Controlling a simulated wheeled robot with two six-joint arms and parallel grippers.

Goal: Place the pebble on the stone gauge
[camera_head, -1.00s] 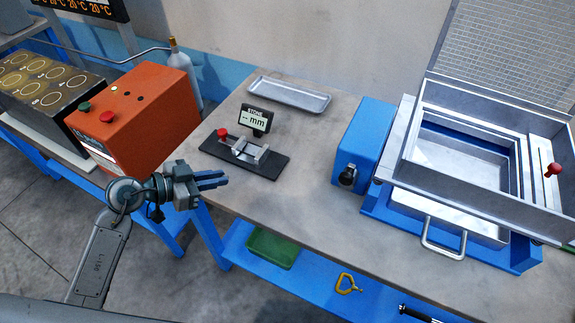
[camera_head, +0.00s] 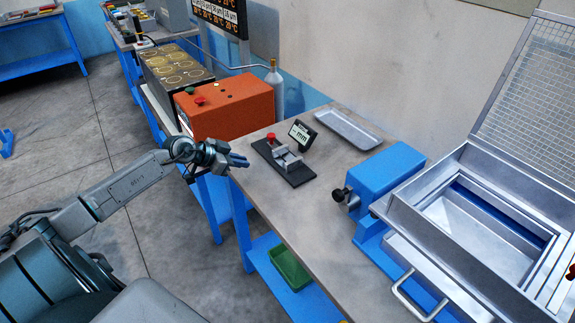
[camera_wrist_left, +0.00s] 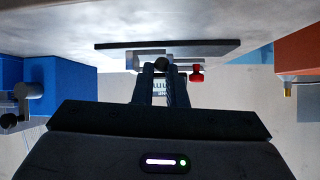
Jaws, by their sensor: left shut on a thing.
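The stone gauge (camera_head: 287,166) is a dark base with a small metal jaw fixture, a red knob and a tilted display (camera_head: 302,134), standing near the table's left edge. In the left wrist view the picture is upside down, and the gauge base (camera_wrist_left: 200,47) lies just beyond my fingers. My left gripper (camera_head: 244,160) is at the table's left edge, to the left of the gauge and apart from it. Its fingers (camera_wrist_left: 161,80) are shut on a small dark round pebble (camera_wrist_left: 161,64) at their tips. The pebble cannot be made out in the head view. My right gripper is not in view.
An orange box (camera_head: 232,107) stands behind my left gripper. A metal tray (camera_head: 348,129) lies behind the gauge. The tabletop in front of the gauge is clear.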

